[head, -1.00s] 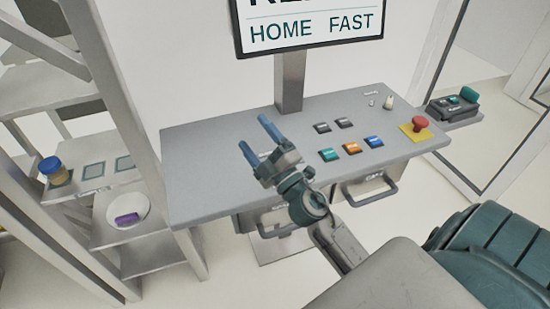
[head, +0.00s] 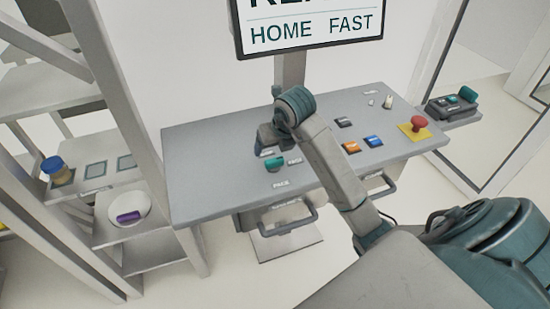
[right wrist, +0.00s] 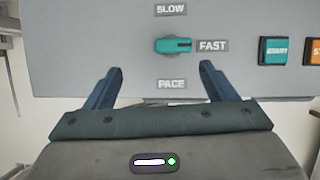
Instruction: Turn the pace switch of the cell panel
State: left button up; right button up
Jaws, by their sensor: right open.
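The pace switch (right wrist: 173,45) is a teal knob on the grey cell panel (head: 205,185); in the head view it shows left of centre (head: 275,165). In the right wrist view its white mark points right, at the FAST label (right wrist: 212,46). SLOW (right wrist: 171,9) is above it and PACE (right wrist: 171,84) below. My right gripper (right wrist: 160,68) is open and empty, its two blue fingers apart, one to each side of the knob and a little below it in the picture. In the head view the right gripper (head: 268,140) is partly hidden by its wrist. My left gripper is not in view.
A teal button (right wrist: 274,50) sits right of the switch. Orange (head: 351,146) and blue (head: 373,141) buttons and a red mushroom button (head: 419,122) are further right. A screen (head: 308,28) above reads HOME FAST. A shelf rack (head: 125,130) stands at the left. The panel's left part is clear.

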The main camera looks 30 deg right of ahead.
aim_at(275, 160)
jog(key=shift+g+h, duration=0.3)
jog(key=b+x, duration=0.2)
jog(key=b, duration=0.1)
jog(key=d+b+x, duration=0.1)
jog(key=b+x, duration=0.5)
jog(key=shift+s+d+f, duration=0.2)
jog(key=shift+f, duration=0.05)
jog(key=shift+w+f+p, duration=0.25)
jog(key=shift+p, duration=0.3)
jog(key=shift+w+d+f+m, duration=0.1)
jog(key=shift+w+f+m, duration=0.15)
jog(key=shift+f, duration=0.35)
jog(key=c, duration=1)
